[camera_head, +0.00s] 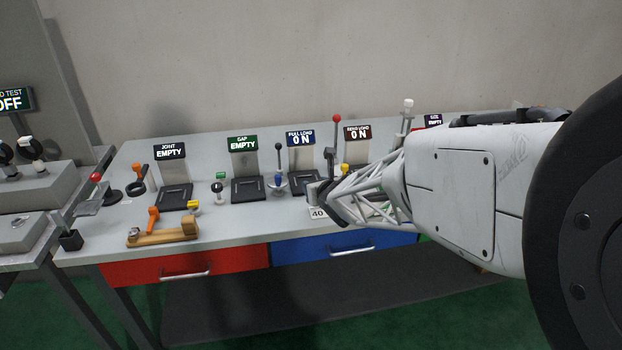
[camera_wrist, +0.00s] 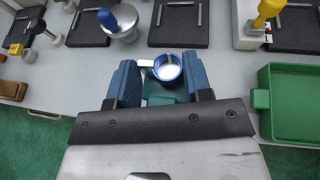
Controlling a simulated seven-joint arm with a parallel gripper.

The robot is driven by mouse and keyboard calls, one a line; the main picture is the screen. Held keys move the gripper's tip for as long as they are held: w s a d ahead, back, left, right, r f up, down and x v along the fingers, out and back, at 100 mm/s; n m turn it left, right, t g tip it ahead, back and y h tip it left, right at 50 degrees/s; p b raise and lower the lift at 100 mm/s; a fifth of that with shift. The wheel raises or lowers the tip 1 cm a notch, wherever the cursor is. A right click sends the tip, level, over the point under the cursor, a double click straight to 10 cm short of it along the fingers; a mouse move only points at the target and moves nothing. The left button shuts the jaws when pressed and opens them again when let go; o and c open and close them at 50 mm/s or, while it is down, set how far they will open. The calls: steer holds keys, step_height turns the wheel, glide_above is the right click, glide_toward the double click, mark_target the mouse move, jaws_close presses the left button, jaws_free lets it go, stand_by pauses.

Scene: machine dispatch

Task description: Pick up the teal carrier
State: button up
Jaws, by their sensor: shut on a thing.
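My gripper (camera_wrist: 162,82) reaches down over the bench in the wrist view, with a blue finger on each side. It is shut on the teal carrier (camera_wrist: 163,98), whose teal body shows between the fingers. A blue ring with a pale centre (camera_wrist: 168,67) and a small white tab beside it sit at the carrier's far end. I cannot tell whether the carrier touches the bench. In the head view my gripper (camera_head: 326,195) is at the bench's front edge, above the blue drawer, and the carrier cannot be made out there.
A green tray (camera_wrist: 263,99) stands close on the right in the wrist view. A blue-topped lever (camera_wrist: 118,20) and black pads (camera_wrist: 179,25) lie beyond the fingers. A wooden fixture (camera_head: 162,234) and red-knobbed lever (camera_head: 337,120) stand on the bench (camera_head: 235,220).

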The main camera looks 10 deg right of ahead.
steer(key=shift+s+r, duration=0.1)
steer(key=shift+s, duration=0.85)
steer(key=shift+d, duration=0.15)
